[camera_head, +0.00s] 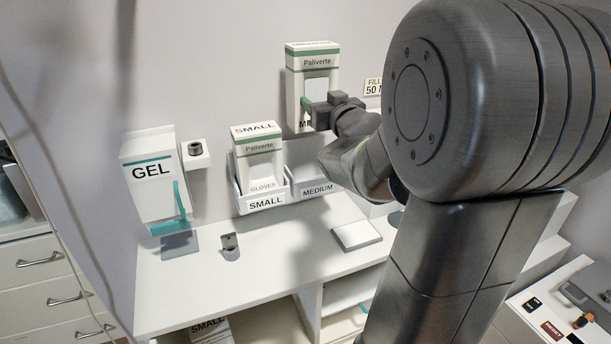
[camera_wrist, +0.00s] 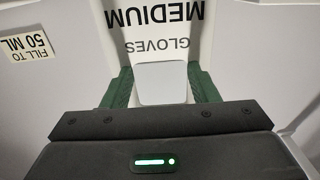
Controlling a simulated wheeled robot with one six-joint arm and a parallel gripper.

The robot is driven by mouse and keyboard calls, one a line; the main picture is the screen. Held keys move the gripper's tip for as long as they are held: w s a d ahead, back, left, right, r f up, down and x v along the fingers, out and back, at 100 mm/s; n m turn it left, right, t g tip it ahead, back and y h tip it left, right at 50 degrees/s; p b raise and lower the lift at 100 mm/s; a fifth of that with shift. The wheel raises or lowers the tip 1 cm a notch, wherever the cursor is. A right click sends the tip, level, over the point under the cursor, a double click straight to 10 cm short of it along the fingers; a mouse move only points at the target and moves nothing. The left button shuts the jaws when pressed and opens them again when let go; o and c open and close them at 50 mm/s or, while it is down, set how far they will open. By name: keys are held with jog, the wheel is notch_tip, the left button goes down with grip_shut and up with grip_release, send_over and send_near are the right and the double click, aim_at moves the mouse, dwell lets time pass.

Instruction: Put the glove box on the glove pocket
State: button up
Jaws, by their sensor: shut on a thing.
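In the wrist view the box's front, the MEDIUM glove box (camera_wrist: 160,35), appears upside down between the green fingers of my gripper (camera_wrist: 162,85). The MEDIUM pocket looks empty where it shows; my arm hides its right part. A SMALL glove box (camera_head: 260,165) stands in the SMALL pocket (camera_head: 265,203), left of the MEDIUM one.
A GEL dispenser (camera_head: 152,180) hangs on the wall at left, beside a small bracket (camera_head: 196,155). A flat white pad (camera_head: 356,234) and a small grey object (camera_head: 230,246) lie on the counter (camera_head: 200,290). A "FILL TO 50 ML" label (camera_wrist: 29,47) is on the wall.

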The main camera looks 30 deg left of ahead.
notch_tip(320, 180, down, 18)
jog(key=shift+s+d+r, duration=0.15)
jog(key=shift+r, duration=0.05)
dwell(0.4)
jog(key=shift+f, duration=0.2)
jog(key=o, duration=1.3)
jog(key=shift+c, duration=0.2)
jog(key=shift+r, duration=0.1)
jog(key=shift+r, duration=0.1)
jog(key=b+v, duration=0.2)
jog(key=v, duration=1)
jog(key=shift+b, duration=0.35)
